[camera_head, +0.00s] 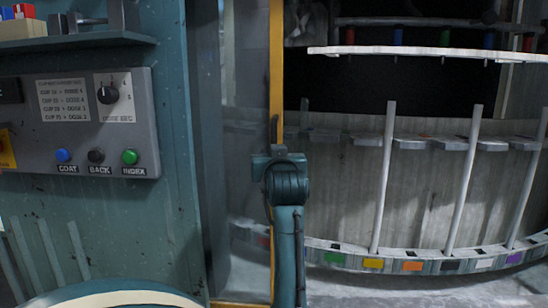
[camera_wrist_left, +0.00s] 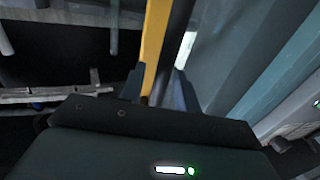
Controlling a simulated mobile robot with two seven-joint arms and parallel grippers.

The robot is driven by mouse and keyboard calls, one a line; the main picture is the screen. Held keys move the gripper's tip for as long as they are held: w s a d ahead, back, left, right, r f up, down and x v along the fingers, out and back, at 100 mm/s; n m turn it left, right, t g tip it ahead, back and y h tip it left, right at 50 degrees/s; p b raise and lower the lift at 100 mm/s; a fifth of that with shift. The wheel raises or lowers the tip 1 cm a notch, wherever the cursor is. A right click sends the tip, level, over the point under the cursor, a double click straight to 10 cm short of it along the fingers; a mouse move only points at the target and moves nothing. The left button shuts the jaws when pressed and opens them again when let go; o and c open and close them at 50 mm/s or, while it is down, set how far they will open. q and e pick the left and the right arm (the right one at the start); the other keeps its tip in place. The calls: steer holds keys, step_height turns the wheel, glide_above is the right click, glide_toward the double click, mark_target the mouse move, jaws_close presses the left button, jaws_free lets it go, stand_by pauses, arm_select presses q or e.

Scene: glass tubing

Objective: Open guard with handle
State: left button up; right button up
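The guard shows in the head view as a hazy see-through panel (camera_head: 245,110) with an upright yellow edge (camera_head: 276,60). My left arm comes up from the bottom and hides the rest of the handle and the gripper's fingers in that view. In the left wrist view my left gripper (camera_wrist_left: 158,88) has its two fingers apart, with the yellow edge (camera_wrist_left: 155,45) running between and beyond them. I cannot tell whether either finger touches the handle. My right gripper is not in view.
A grey control panel (camera_head: 80,125) with a knob and buttons is on the teal wall at left. Right of the yellow edge, pale slanted rods (camera_head: 383,180) stand on a curved rail with coloured tags (camera_head: 440,265). A shelf edge (camera_head: 430,53) crosses above.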

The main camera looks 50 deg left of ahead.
arm_select(q)
steer(key=b+v, duration=0.1)
steer(key=v, duration=1.2)
steer(key=shift+b, duration=0.4)
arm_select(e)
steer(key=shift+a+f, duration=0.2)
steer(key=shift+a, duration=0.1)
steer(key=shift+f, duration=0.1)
